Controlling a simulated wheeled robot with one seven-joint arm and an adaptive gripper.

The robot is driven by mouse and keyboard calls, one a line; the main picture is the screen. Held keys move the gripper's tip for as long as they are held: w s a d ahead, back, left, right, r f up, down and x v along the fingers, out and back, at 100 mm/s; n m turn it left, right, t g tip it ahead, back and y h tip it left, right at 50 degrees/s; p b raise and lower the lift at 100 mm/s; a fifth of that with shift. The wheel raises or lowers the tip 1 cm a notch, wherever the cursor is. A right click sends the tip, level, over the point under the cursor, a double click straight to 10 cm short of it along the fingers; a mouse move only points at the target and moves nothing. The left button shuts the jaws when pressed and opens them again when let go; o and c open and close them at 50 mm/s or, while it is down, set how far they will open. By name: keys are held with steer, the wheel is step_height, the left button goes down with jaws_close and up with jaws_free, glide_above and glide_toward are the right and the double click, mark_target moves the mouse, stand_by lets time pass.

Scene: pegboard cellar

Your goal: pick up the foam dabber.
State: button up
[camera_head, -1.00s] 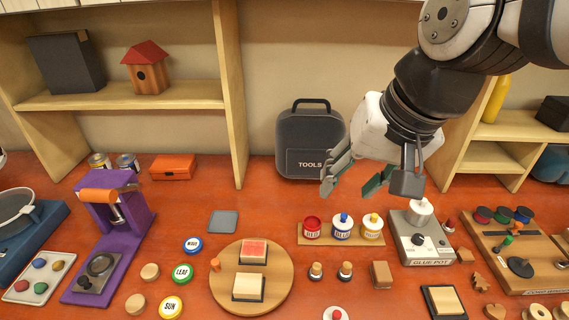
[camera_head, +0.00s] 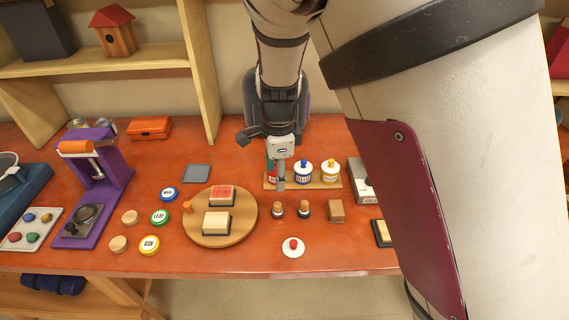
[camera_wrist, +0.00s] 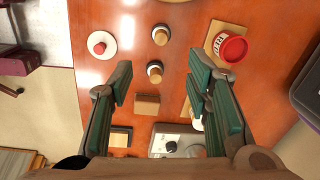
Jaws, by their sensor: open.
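Two small wooden-topped pieces with dark bands, which look like foam dabbers, stand side by side near the middle of the table: the left dabber (camera_head: 277,209) and the right dabber (camera_head: 304,208). In the wrist view, the left dabber (camera_wrist: 161,35) is beyond my fingertips and the right dabber (camera_wrist: 154,72) shows between them. I cannot tell which one the task names. My gripper (camera_head: 281,180) is open and empty, pointing down above the table, partly covering a red jar. Its green-padded fingers (camera_wrist: 160,85) are spread apart in the wrist view.
A brown block (camera_head: 336,210) stands right of the dabbers, and a white disc with a red knob (camera_head: 293,247) lies in front. Jars, including a blue-labelled jar (camera_head: 303,171), stand behind on a wooden strip. A round board (camera_head: 247,222) is left. My arm hides the table's right side.

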glide_above(277, 205)
steer(key=f, duration=0.8)
steer(key=shift+s+d+f, duration=0.2)
steer(key=shift+d+f, duration=0.05)
steer(key=shift+w+a+f, duration=0.1)
steer(key=shift+w+f, duration=0.05)
steer(key=shift+f, duration=1.3)
steer(key=shift+w+a+f, duration=0.1)
steer(key=shift+w+f, duration=0.05)
steer(key=shift+f, duration=1.25)
jaws_close()
